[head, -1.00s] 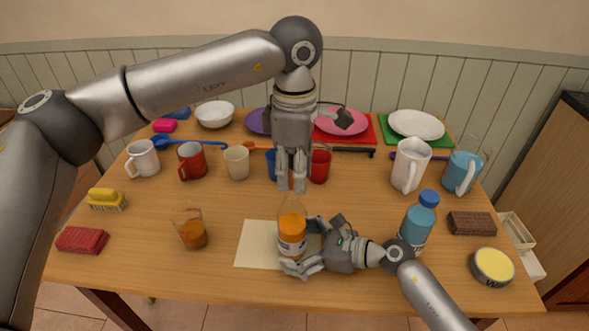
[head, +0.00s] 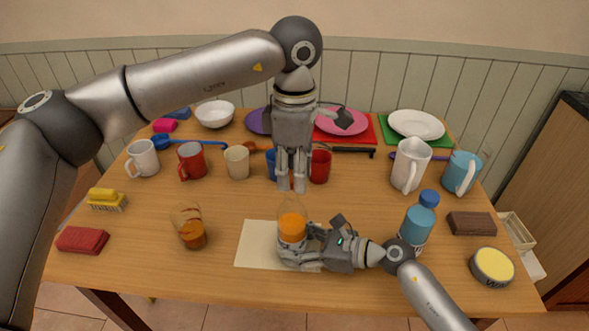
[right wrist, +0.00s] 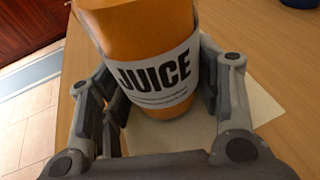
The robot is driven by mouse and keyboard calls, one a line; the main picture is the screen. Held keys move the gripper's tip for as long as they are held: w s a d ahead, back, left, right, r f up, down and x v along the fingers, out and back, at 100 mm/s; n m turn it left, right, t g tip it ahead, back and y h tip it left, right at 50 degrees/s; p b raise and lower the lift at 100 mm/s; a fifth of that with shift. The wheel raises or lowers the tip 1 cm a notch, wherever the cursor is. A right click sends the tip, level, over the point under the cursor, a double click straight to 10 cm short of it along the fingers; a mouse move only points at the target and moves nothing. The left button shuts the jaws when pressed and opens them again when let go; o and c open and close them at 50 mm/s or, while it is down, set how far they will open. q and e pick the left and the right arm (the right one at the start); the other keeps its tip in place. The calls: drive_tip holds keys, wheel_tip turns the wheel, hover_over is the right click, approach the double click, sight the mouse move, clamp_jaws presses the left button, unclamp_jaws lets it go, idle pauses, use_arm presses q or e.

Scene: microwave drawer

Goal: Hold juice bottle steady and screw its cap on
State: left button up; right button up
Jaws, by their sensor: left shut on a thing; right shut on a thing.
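The juice bottle (head: 292,228) stands upright on a pale mat (head: 257,245) near the table's front. It has an orange body and clear upper part; its white JUICE label shows in the right wrist view (right wrist: 155,75). My right gripper (head: 290,254) is shut around the bottle's lower body, with fingers on both sides of it. My left gripper (head: 292,184) points down just above the bottle's top. It is shut on a small orange-red cap (head: 291,183), mostly hidden by the fingers. The cap appears apart from the bottle's neck.
A glass of orange drink (head: 190,228) stands left of the mat. A blue bottle (head: 416,225) stands right, close to my right arm. Several mugs, including a red one (head: 320,165), stand behind. A yellow-topped tin (head: 492,266) is at the front right.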

sight(295, 195)
use_arm(q)
drive_tip(key=shift+f, duration=2)
idle(4.2)
use_arm(e)
drive_tip(key=shift+o, duration=0.5)
drive_tip(key=c, duration=0.7)
use_arm(q)
drive_tip(key=o, duration=0.7)
use_arm(e)
drive_tip(key=shift+c, duration=0.3)
